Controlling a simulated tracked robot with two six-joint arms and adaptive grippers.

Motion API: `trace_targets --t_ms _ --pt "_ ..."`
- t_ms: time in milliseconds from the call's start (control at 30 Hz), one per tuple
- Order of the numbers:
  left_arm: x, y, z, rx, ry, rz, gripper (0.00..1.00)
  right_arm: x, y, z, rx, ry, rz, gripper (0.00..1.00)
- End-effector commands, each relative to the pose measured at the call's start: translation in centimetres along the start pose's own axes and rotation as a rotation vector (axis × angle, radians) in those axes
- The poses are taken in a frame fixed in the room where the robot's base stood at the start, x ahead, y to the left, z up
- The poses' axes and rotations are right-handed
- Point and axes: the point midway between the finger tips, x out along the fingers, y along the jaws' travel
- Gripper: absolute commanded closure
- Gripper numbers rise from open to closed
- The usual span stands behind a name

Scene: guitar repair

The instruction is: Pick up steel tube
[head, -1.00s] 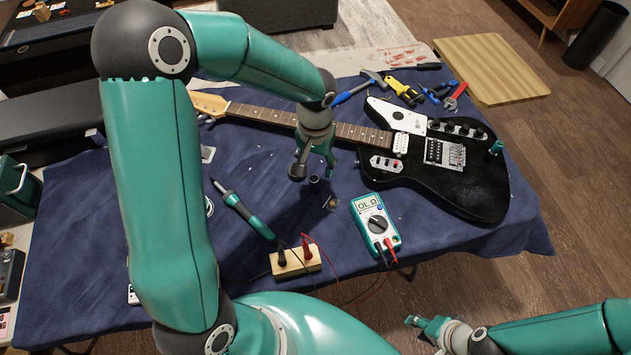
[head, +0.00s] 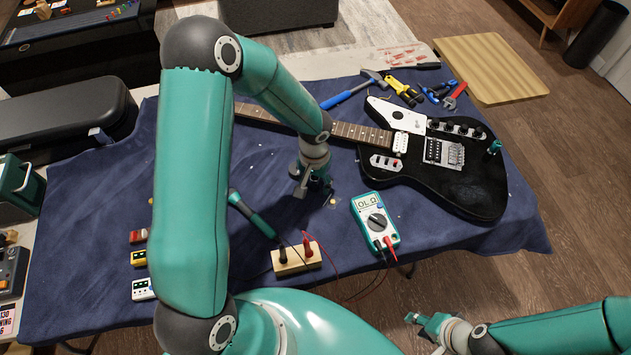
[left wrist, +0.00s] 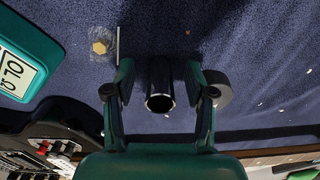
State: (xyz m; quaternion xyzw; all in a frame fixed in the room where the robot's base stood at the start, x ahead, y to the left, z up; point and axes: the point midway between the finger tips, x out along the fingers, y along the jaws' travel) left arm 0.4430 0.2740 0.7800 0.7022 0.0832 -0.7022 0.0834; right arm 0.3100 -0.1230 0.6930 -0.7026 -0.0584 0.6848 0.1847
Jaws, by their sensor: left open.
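The steel tube (left wrist: 160,85) is a dark, shiny cylinder with an open round end facing the left wrist camera. It stands out from the blue cloth, between the two fingers of my left gripper (left wrist: 158,74). The fingers are open, one on each side of the tube, with narrow gaps visible. In the head view my left gripper (head: 319,192) is low over the cloth, left of the multimeter, and hides most or all of the tube. My right gripper (head: 424,326) is off the table's front edge, at the lower right; its finger opening is unclear.
A small brass-coloured hex piece (left wrist: 99,47) lies close beside the left gripper. The multimeter (head: 375,222) and a wooden block with leads (head: 297,258) are near. A soldering iron (head: 250,214) lies to the left. The black guitar (head: 440,165) is behind and right, its neck crossing behind the gripper.

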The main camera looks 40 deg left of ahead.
Motion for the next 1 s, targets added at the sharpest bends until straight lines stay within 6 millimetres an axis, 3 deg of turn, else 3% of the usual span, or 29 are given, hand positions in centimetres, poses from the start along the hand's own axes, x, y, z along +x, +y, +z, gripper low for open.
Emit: trace_targets --t_ms 67,400,767,1000 --pt "0.0 0.0 0.0 0.0 0.0 0.0 0.45 0.0 0.0 0.0 0.0 0.0 0.0 0.6" --pt "-0.1 0.0 0.0 0.0 0.0 0.0 1.0 0.0 0.0 0.0 0.0 0.0 0.0 0.6" --pt "-0.2 0.0 0.0 0.0 0.001 -0.001 1.0 0.0 0.0 0.0 0.0 0.0 0.0 0.6" --pt "-1.9 0.0 -0.1 -0.001 0.004 -0.001 1.0 0.0 0.0 0.0 0.0 0.0 0.0 0.6"
